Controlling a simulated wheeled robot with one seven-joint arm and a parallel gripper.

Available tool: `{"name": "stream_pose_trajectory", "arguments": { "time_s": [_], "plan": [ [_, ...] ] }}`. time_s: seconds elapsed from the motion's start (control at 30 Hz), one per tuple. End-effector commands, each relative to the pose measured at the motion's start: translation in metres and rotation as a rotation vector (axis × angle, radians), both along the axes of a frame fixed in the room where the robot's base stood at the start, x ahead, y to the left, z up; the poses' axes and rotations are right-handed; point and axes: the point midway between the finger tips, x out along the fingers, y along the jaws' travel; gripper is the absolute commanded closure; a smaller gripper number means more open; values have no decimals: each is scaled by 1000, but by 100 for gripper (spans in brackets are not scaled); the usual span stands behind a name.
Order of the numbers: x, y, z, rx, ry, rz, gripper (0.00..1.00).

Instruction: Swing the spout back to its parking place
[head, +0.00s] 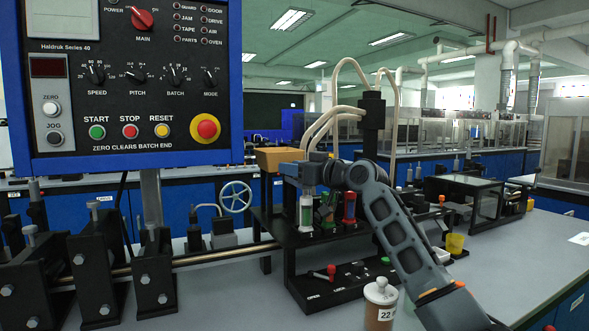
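A black upright post (373,122) stands on the black filling stand (335,236), with pale hoses (333,118) curving from it down to the left. The hoses end near a blue-grey block (291,169) above a clear vial with green at its base (306,214). The spout seems to be in this cluster, but its outline is partly covered and I cannot separate it surely. My arm reaches up from the lower right, and my gripper (325,173) is at the hose ends, in front of the post. Its fingers are small and overlapped, so I cannot tell whether they hold anything.
A green vial (327,212) and a red vial (349,207) stand right of the clear one. A lidded jar labelled 22 (380,305) stands in front, close to my arm. A red-knobbed lever (330,270) sits on the lower base. The control panel (130,80) fills the upper left.

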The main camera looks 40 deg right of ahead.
Motion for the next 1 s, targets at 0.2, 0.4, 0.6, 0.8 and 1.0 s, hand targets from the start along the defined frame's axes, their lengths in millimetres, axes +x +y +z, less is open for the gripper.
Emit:
{"name": "stream_pose_trajectory", "arguments": {
  "time_s": [0.2,0.4,0.6,0.8,1.0],
  "plan": [
    [0,0,0,0,0,0,82],
    [0,0,0,0,0,0,100],
    [0,0,0,0,0,0,100],
    [0,0,0,0,0,-1,100],
    [1,3,2,0,0,-26,100]
  ]
}}
